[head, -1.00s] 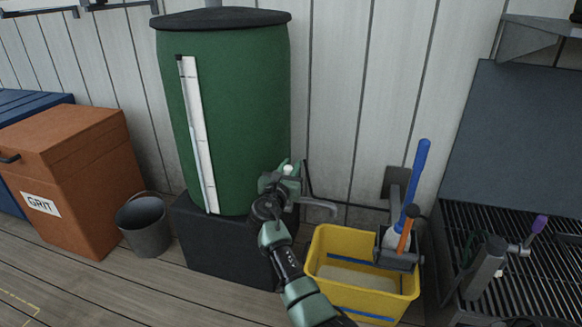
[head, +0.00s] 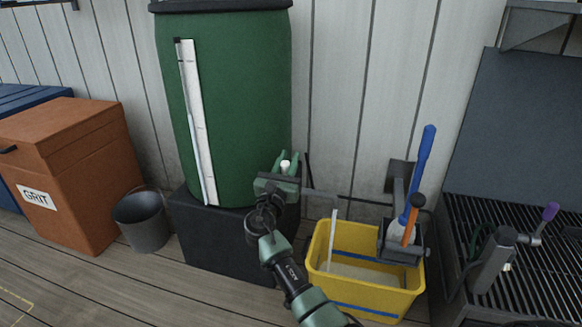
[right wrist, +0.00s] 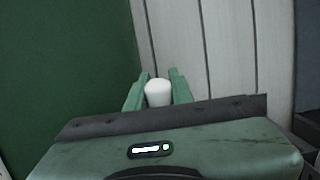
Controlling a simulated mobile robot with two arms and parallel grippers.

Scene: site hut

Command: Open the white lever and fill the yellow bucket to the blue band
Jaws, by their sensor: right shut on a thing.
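My right gripper (head: 286,161) is shut on the white lever (head: 285,166) at the foot of the green barrel (head: 240,110). In the right wrist view the white lever end (right wrist: 158,92) stands between the two green fingers. A grey spout runs right from there, and a thin white stream (head: 333,238) falls from its end into the yellow bucket (head: 362,297). A blue band (head: 368,312) runs around the bucket, and a blue line also shows inside. The pale surface inside appears to lie below that line. My left gripper is not in view.
A grey wringer (head: 402,252) with blue and orange handles sits on the bucket's right side. A grey pail (head: 140,222) and an orange grit box (head: 65,170) stand at left. A black grated bench (head: 525,250) is close on the right.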

